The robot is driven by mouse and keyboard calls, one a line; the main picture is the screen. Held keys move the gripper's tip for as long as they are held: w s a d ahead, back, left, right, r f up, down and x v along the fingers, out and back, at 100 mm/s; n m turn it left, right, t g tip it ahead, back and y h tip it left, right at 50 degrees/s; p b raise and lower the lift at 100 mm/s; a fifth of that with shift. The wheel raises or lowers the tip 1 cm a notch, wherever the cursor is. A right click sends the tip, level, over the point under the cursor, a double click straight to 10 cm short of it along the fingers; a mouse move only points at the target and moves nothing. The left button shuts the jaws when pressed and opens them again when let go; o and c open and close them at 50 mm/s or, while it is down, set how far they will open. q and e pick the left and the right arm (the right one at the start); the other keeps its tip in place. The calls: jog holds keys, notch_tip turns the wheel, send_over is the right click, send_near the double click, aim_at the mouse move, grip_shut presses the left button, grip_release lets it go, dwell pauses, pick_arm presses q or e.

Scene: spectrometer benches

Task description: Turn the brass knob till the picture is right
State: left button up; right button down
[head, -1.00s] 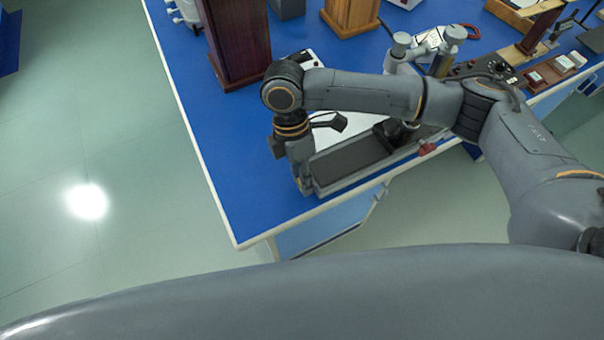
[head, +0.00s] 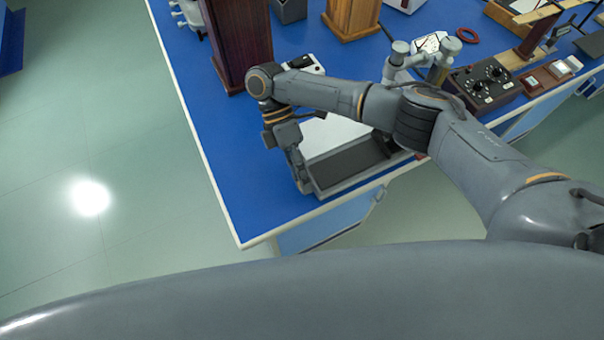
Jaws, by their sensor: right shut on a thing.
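The brass knob itself does not show; the gripper and wrist cover that spot. My left gripper is not in view.
A dark wooden block (head: 238,45) and a lighter wooden one (head: 352,18) stand behind my wrist. A black control box with knobs (head: 484,84) and a red ring (head: 467,36) are at the right. The bench (head: 222,160) is bare at front left.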

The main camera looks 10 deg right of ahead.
jog(key=shift+g+p, duration=0.35)
jog(key=shift+g, duration=0.15)
jog(key=shift+w, duration=0.1)
jog(key=c, duration=1)
grip_release()
notch_tip(320, 180, up, 10)
jog(key=shift+f, duration=0.1)
